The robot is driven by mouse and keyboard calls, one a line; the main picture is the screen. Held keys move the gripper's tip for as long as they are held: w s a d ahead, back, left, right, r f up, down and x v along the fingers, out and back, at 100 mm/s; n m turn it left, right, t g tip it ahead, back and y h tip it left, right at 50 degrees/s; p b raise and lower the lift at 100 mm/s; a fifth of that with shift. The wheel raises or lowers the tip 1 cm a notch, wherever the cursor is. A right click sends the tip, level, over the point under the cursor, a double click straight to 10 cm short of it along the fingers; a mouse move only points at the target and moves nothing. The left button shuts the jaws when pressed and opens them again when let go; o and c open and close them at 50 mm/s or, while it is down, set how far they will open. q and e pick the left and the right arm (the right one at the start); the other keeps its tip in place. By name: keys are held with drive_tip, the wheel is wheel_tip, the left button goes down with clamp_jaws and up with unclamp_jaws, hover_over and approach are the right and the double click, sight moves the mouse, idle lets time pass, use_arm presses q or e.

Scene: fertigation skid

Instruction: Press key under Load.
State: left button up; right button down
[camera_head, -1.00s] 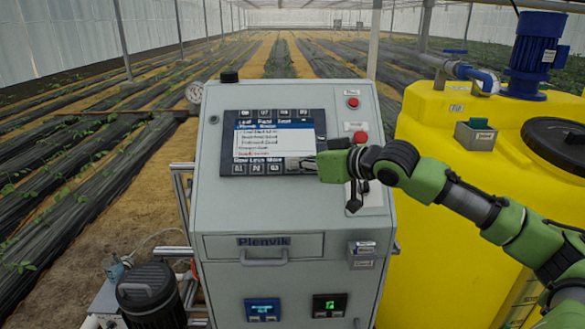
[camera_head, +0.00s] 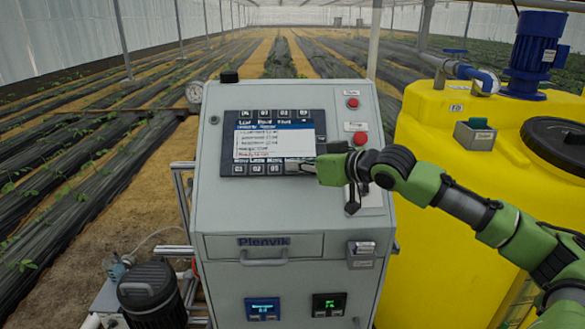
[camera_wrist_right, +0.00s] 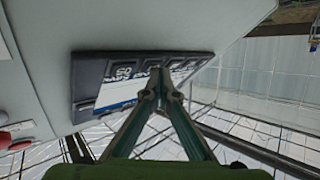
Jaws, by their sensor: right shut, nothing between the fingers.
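The control panel (camera_head: 229,126) on the grey cabinet's sloping face has a lit screen (camera_head: 272,138) with a white list under a blue bar. Keys sit in a row above the screen and a row below it. Small labels stand on the screen beside each row; a middle label of the lower row (camera_head: 257,161) seems to read Load, with a key (camera_head: 257,169) under it. My right gripper (camera_head: 305,165) is shut and empty at the panel's lower right. In the right wrist view its closed tips (camera_wrist_right: 160,80) overlap the panel (camera_wrist_right: 88,82); contact cannot be told. My left gripper is out of view.
Two red buttons (camera_head: 361,138) sit right of the panel, partly beside my right arm. A drawer with a handle (camera_head: 264,258) is below. A yellow tank (camera_head: 450,260) with a blue motor (camera_head: 537,55) stands at right. The cabinet face left of my gripper is clear.

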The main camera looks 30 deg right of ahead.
drive_tip(key=shift+f, duration=0.2)
idle(0.3)
drive_tip(key=shift+s+a+r, duration=0.25)
drive_tip(key=shift+s+r, duration=0.15)
drive_tip(key=shift+r, duration=0.25)
drive_tip(key=s+r, duration=0.1)
drive_tip(key=s+a+r+b, duration=0.1)
drive_tip(key=r, duration=0.1)
drive_tip(key=shift+s+a+r+b, duration=0.3)
drive_tip(key=shift+s+a+b, duration=0.1)
idle(0.6)
